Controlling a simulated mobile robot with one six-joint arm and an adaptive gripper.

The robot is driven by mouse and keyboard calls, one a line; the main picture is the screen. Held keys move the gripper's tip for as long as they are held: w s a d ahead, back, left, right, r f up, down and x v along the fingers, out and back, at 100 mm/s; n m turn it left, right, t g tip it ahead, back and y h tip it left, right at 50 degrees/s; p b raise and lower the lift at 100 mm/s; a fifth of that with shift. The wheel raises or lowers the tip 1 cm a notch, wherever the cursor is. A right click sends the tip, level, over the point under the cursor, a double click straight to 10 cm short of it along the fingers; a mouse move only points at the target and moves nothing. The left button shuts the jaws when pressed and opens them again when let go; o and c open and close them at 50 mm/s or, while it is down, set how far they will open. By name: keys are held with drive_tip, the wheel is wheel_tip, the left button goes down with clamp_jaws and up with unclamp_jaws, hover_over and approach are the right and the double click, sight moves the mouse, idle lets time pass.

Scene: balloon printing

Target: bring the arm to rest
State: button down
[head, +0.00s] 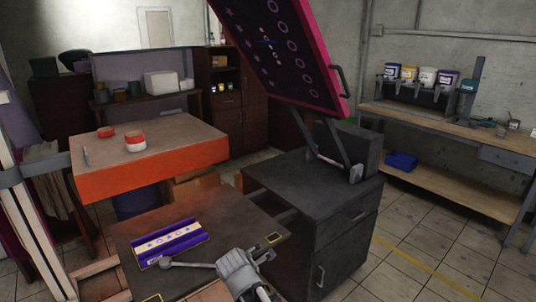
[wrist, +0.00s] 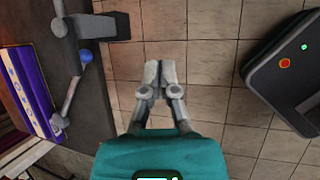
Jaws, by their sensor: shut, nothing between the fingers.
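My gripper (wrist: 158,74) shows in the wrist view with its two grey fingers together and nothing between them. It hangs over the tiled floor (wrist: 200,70), to the right of the dark table top, and touches nothing that I can see. The teal body behind the fingers fills the bottom of that view. In the head view, a grey jointed part at the bottom centre may be my arm; I cannot make out the fingers there.
A purple and white printed piece (head: 170,243) lies on the dark table (head: 130,228); it also shows in the wrist view (wrist: 30,90). A rod with a blue ball (wrist: 86,56) is near the table edge. A raised pink-edged screen (head: 275,45) stands over a dark cabinet (head: 300,180).

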drive_tip(key=s+d+m+g+y+p, duration=0.1)
drive_tip(key=s+d+m+g, duration=0.1)
drive_tip(key=d+m, duration=0.9)
drive_tip(key=s+d+m+g+y+p, duration=0.1)
drive_tip(key=s+d+m+g+p, duration=0.1)
drive_tip(key=d+m, duration=0.9)
drive_tip(key=s+m+g, duration=0.1)
drive_tip(key=m, duration=0.2)
drive_tip(key=shift+d+r, duration=0.15)
drive_tip(key=shift+r, duration=0.2)
